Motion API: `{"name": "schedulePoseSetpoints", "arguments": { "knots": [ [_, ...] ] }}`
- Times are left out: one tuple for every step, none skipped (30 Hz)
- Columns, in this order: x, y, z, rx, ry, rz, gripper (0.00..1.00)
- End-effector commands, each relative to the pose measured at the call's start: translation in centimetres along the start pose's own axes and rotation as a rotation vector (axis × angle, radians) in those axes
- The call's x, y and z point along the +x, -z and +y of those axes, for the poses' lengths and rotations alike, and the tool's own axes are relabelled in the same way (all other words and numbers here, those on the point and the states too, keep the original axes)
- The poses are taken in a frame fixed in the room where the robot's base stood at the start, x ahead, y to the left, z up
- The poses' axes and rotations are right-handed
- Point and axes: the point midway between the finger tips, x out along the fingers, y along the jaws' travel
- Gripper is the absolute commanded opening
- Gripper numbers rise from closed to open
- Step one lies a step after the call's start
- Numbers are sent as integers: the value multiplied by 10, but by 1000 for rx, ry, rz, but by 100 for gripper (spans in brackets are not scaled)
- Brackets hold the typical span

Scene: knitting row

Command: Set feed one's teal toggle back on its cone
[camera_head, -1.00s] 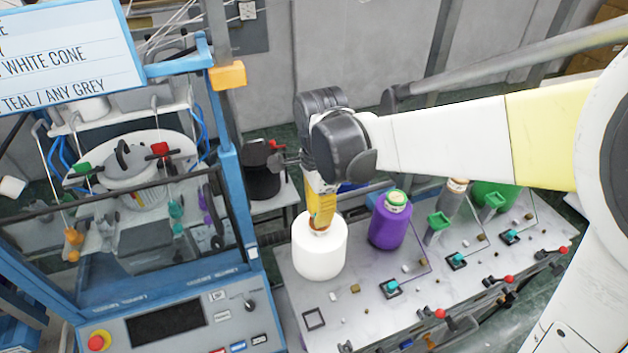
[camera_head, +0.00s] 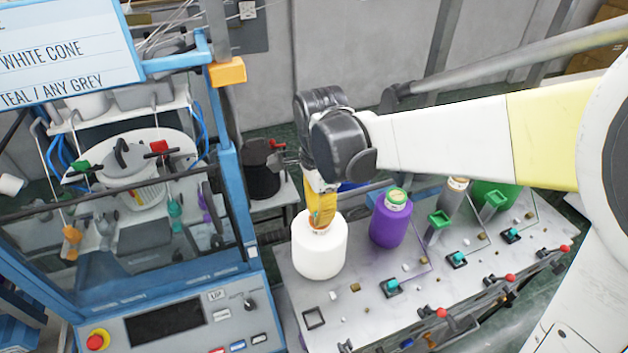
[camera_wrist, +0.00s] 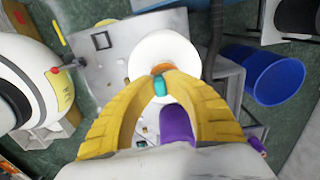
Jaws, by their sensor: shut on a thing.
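The white cone (camera_head: 320,248) stands upright at the left end of the grey-white bench. My gripper (camera_head: 320,222) has yellow fingers and points down at the cone's top. In the wrist view my gripper (camera_wrist: 160,82) is shut on the teal toggle (camera_wrist: 160,85). The toggle is over the orange-brown top (camera_wrist: 162,69) of the white cone (camera_wrist: 163,50). Whether the toggle touches the cone cannot be told. A square dark frame (camera_head: 314,318) in front of the white cone has no toggle in it.
A purple cone (camera_head: 390,222) stands close to the right of the white cone. Other teal toggles (camera_head: 393,287) sit in frames along the bench, with red-knobbed levers (camera_head: 441,313) at its front edge. A blue-framed machine (camera_head: 240,180) stands left. A blue bin (camera_wrist: 273,75) shows in the wrist view.

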Motion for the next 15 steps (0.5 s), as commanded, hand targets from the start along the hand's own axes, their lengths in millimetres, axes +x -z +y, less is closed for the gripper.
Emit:
{"name": "schedulePoseSetpoints", "arguments": {
  "knots": [
    [1,0,0,0,-1,0,2],
    [1,0,0,0,-1,0,2],
    [1,0,0,0,-1,0,2],
    [1,0,0,0,-1,0,2],
    [1,0,0,0,-1,0,2],
    [1,0,0,0,-1,0,2],
    [1,0,0,0,-1,0,2],
    [1,0,0,0,-1,0,2],
    [1,0,0,0,-1,0,2],
    [1,0,0,0,-1,0,2],
    [1,0,0,0,-1,0,2],
    [1,0,0,0,-1,0,2],
    [1,0,0,0,-1,0,22],
    [1,0,0,0,-1,0,31],
    [1,0,0,0,-1,0,40]
  ]
}}
